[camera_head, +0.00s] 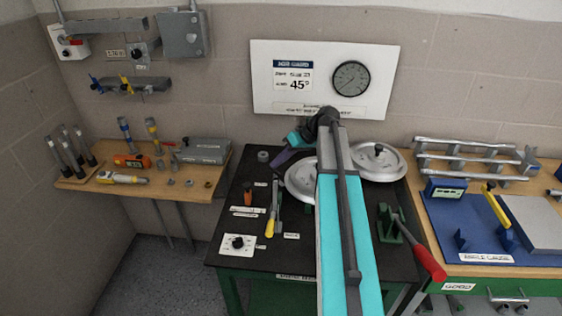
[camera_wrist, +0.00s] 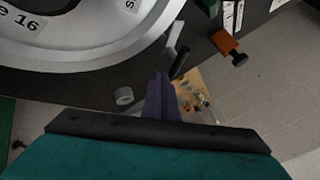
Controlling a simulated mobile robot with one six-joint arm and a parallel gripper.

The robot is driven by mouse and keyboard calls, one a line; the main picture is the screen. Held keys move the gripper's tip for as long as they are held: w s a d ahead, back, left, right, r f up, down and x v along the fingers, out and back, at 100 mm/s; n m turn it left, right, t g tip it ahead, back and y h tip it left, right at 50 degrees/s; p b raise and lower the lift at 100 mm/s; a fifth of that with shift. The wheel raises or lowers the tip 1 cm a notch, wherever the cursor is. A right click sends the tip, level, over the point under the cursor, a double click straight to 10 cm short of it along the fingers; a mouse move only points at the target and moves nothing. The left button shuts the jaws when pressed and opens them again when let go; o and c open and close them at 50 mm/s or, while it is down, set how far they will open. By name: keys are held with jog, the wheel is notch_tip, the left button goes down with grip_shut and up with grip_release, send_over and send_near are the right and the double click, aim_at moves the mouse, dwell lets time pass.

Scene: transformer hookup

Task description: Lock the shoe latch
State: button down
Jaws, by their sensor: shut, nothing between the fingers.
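My gripper (camera_head: 287,158) is at the far left part of the black bench, beside the left silver disc (camera_head: 301,182). In the wrist view its dark purple fingers (camera_wrist: 161,100) are together with nothing between them. They are beside the rim of the large silver disc (camera_wrist: 90,65), close to a grey piece with a black pin (camera_wrist: 178,62). An orange piece with a dark knob (camera_wrist: 227,44) stands farther right; an orange-handled part (camera_head: 248,194) also shows in the head view. I cannot tell which part is the shoe latch. My arm hides part of the bench.
A yellow-handled lever (camera_head: 271,216) and a dial box (camera_head: 237,244) are at the bench's left front. A red-handled green lever (camera_head: 425,255) stands at its right. A second silver disc (camera_head: 378,162) lies behind my arm. A wooden shelf (camera_head: 128,196) with tools is to the left.

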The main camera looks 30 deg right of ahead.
jog(key=shift+s, duration=0.1)
jog(key=shift+s+a, duration=0.15)
jog(key=shift+s, duration=0.5)
jog(key=shift+r, duration=0.1)
jog(key=p+v, duration=0.1)
jog(key=v, duration=0.1)
jog(key=w+p+v, duration=0.1)
jog(key=v, duration=0.2)
jog(key=d+p+v, duration=0.1)
jog(key=v, duration=0.2)
jog(key=shift+w+r, duration=0.2)
jog(key=shift+w, duration=0.1)
jog(key=shift+s+d+r, duration=0.2)
jog(key=shift+d+r, duration=0.3)
jog(key=shift+d, duration=0.1)
jog(key=shift+s+f, duration=0.1)
jog(key=shift+s, duration=0.05)
